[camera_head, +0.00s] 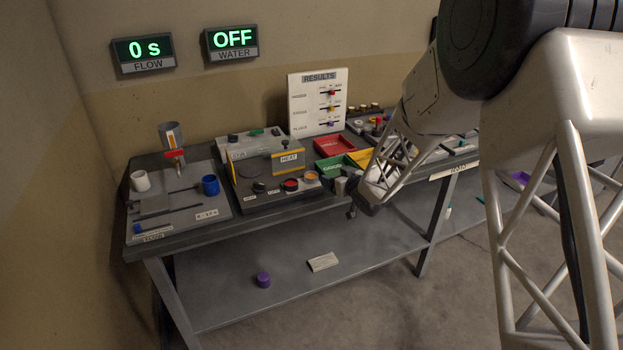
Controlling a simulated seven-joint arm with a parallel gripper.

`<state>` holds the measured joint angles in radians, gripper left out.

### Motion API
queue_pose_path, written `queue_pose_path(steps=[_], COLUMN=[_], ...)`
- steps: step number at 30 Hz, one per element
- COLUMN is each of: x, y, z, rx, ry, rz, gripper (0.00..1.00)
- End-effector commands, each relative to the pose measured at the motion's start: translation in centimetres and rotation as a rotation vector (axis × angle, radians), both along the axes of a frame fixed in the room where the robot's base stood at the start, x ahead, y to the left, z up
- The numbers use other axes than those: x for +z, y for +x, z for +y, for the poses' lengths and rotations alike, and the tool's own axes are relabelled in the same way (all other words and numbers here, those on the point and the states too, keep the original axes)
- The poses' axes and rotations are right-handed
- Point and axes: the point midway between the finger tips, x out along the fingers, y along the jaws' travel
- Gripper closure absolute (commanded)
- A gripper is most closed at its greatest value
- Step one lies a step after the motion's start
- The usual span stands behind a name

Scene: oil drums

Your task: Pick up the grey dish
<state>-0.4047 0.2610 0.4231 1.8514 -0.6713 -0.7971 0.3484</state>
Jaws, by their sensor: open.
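My arm reaches in from the upper right in the head view, and my gripper (352,210) hangs at the front edge of the bench, right of the heater unit. It is open, and its fingers are small and partly hidden by the arm. A small light grey shape (340,186) shows just left of the gripper at the bench edge. I cannot tell whether it is the grey dish or part of the gripper. No other thing is clearly a grey dish. The arm hides part of the bench's right side.
The flow board holds a white cup (141,182), a blue cup (210,186) and a funnel (171,135). The heater unit (262,165), green tray (333,170), red tray (333,146) and results board (319,101) crowd the bench. A purple cap (263,280) lies on the lower shelf.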

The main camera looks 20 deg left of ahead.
Motion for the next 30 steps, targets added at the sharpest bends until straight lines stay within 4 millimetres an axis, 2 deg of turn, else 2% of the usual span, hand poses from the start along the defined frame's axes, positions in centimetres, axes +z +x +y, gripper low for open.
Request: queue_pose_path(steps=[3,7,22,30], x=[-1.8,-2.7,-3.0,-3.3], y=[-0.2,-0.3,-0.3,0.6], z=[2.2,3.3,3.8,5.2], rx=[0.052,0.083,0.093,0.094], ry=[0.033,0.056,0.062,0.062], rz=[-0.006,-0.012,-0.014,-0.013], gripper=[0.16,0.16,0.16,0.16])
